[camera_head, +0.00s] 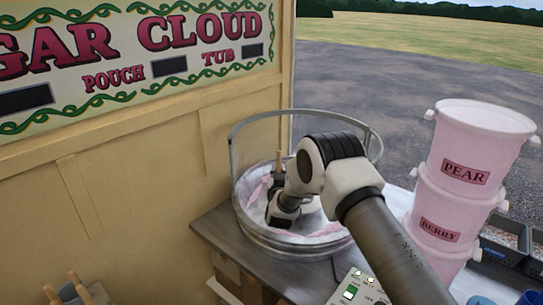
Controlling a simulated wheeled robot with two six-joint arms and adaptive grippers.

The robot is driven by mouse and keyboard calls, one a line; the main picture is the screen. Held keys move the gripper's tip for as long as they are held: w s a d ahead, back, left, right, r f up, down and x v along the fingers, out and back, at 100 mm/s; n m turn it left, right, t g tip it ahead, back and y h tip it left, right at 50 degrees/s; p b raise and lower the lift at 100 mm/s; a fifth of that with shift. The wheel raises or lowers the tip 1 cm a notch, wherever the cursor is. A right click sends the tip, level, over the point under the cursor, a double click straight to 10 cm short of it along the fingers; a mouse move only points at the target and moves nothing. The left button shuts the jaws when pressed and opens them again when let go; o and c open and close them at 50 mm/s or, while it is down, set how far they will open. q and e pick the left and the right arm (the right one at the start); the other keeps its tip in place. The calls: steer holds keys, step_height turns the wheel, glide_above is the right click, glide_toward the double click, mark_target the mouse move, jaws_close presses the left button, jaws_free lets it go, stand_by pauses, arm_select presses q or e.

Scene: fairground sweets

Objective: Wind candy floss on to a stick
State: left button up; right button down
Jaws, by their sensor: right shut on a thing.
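A round metal candy floss bowl (252,228) stands on a dark table, with a raised metal hoop around it. Pink floss (258,190) lies along the inside of its wall. My right gripper (281,210) is down inside the bowl, shut on a thin wooden stick (278,162), whose upper end shows above it. The wrist and forearm hide much of the bowl's right side. The stick's lower end is hidden, so I cannot tell how much floss is on it. My left gripper is out of view.
Pink tubs marked PEAR (466,172) and BERRY (440,230) are stacked close to the right of my arm. A control box (356,292) with lit green buttons sits in front of the bowl. More wooden sticks (78,286) stand at the lower left. A wooden wall stands behind.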

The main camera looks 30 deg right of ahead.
arm_select(q)
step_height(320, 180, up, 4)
steer(key=p, duration=0.3)
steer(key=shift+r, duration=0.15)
arm_select(e)
steer(key=r, duration=0.7)
steer(key=shift+s+d+r, duration=0.15)
steer(key=shift+s+r, duration=0.15)
